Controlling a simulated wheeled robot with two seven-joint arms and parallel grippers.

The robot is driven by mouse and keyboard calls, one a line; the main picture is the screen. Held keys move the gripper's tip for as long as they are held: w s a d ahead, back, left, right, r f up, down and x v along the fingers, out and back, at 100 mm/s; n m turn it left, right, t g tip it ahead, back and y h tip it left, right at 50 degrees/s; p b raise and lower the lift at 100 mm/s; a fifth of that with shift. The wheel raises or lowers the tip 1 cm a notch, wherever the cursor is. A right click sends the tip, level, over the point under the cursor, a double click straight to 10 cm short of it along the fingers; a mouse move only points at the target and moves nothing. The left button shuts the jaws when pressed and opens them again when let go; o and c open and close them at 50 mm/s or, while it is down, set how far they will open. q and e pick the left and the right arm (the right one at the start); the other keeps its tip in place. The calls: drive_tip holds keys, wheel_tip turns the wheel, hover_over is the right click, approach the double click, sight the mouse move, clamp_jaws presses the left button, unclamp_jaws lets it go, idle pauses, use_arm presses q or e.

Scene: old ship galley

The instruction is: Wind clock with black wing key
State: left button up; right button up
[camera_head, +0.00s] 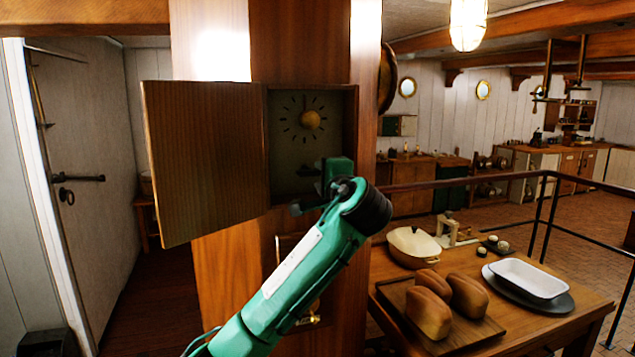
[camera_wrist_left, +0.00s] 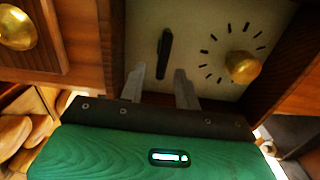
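The clock face (camera_head: 309,119) sits inside an open wooden cabinet on the pillar, with black hour marks and a round brass piece at its centre. It also shows in the left wrist view (camera_wrist_left: 213,50). The black wing key (camera_wrist_left: 164,54) stands at the face plate, beside the ring of marks. In the head view I cannot make it out for sure near my gripper. My left gripper (camera_wrist_left: 160,72) is open, its two grey fingers apart, with the key's near end between the tips and no clear contact. In the head view my green left arm reaches up to the cabinet's lower part. My right gripper is not in view.
The cabinet door (camera_head: 205,160) hangs open to the left. The cabinet walls are close around my left gripper. At the right, a table holds bread loaves on a board (camera_head: 470,335), a lidded pot (camera_head: 412,248) and a white dish (camera_head: 528,279). A dark railing stands behind it.

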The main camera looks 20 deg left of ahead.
use_arm(q)
drive_tip(key=b+v, duration=0.3)
drive_tip(key=v, duration=0.7)
drive_tip(key=shift+w+f, duration=0.15)
